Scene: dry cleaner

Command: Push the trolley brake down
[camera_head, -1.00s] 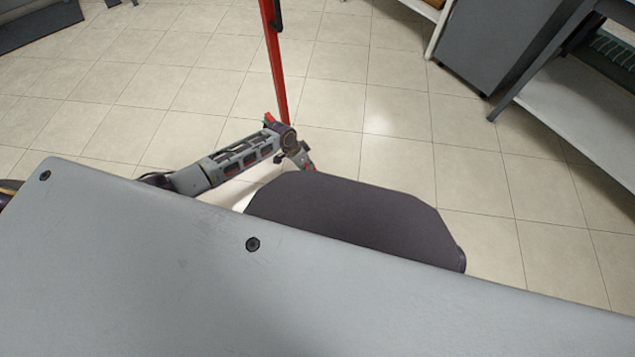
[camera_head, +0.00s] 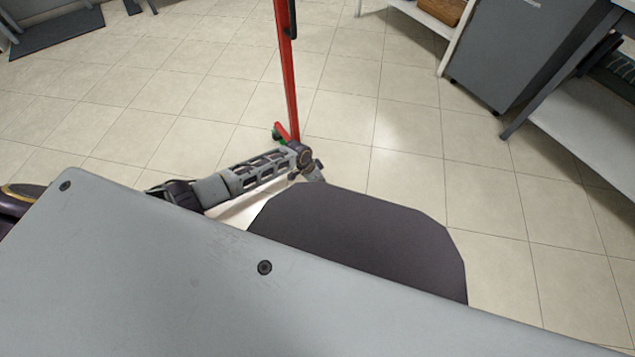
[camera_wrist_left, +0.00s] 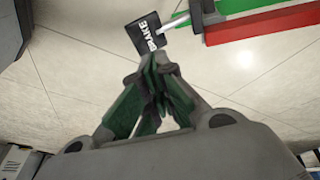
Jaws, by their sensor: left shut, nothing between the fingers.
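The trolley brake is a black pedal (camera_wrist_left: 147,35) with white "BRAKE" lettering, on a pale metal rod, at the top centre of the left wrist view. The rod runs right to the trolley's red and green frame (camera_wrist_left: 265,22). My left gripper (camera_wrist_left: 158,72) is shut and empty, its green-padded fingertips right at the pedal's lower edge in the picture. I cannot tell whether they touch. In the head view the trolley's red post (camera_head: 288,75) rises behind my left arm. The pedal cannot be made out there, nor can the left fingertips. My right gripper is not in view.
Tiled floor (camera_head: 410,130) is open around the post. A grey cabinet (camera_head: 505,55) and a table with a low white shelf (camera_head: 590,110) stand at the right. A dark mat (camera_head: 55,35) lies at the far left.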

